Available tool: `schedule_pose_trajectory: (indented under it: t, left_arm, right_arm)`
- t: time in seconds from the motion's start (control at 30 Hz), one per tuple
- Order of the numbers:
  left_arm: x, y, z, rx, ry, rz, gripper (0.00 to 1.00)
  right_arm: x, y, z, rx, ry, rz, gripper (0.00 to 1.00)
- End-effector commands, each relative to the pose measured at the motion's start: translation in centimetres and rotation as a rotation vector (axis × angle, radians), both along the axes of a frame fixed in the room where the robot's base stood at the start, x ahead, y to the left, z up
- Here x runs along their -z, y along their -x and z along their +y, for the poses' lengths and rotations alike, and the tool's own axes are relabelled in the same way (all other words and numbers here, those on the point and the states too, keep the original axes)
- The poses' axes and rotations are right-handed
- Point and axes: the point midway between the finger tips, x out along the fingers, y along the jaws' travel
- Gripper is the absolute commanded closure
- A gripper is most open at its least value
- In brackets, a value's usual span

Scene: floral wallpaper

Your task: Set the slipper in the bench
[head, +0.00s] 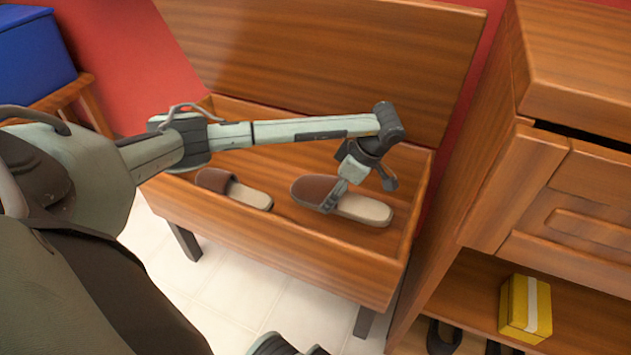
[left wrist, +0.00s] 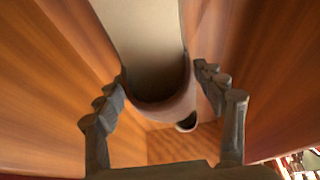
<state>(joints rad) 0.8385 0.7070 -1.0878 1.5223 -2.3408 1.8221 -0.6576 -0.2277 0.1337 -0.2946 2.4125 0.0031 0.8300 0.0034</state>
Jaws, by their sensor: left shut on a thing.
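The wooden bench (head: 270,245) stands open, its lid (head: 330,55) tilted up at the back. A slipper with a brown strap and beige sole (head: 362,209) is inside the outline of the bench's box, toward the right. My left gripper (head: 358,190) is shut on this slipper, with a finger on each side near the strap. In the left wrist view the slipper (left wrist: 140,45) lies between the fingers. I cannot tell whether its sole touches the box floor. A matching slipper (head: 248,195) lies in the left part of the box. My right gripper is not in view.
A wooden cabinet (head: 570,70) stands close on the right. Its low shelf holds a yellow box (head: 525,308) and dark shoes (head: 443,337). A blue box (head: 35,55) sits on a wooden stool at the back left. Pale floor tiles show in front of the bench.

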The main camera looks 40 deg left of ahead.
Motion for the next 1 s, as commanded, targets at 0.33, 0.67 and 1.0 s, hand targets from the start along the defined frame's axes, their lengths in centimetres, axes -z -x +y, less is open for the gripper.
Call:
schedule_pose_trajectory:
  t: [0.33,0.67,1.0]
  left_arm:
    - [5.0,0.1,0.0,0.001,0.001,0.001,0.63]
    - [7.2,0.0,0.1,0.002,0.001,0.000,0.63]
    - [7.3,0.0,0.1,0.002,0.001,0.000,0.09]
  right_arm:
    - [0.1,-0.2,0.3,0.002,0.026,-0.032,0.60]
    - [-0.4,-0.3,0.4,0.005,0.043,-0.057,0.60]
    - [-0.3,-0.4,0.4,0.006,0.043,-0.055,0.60]
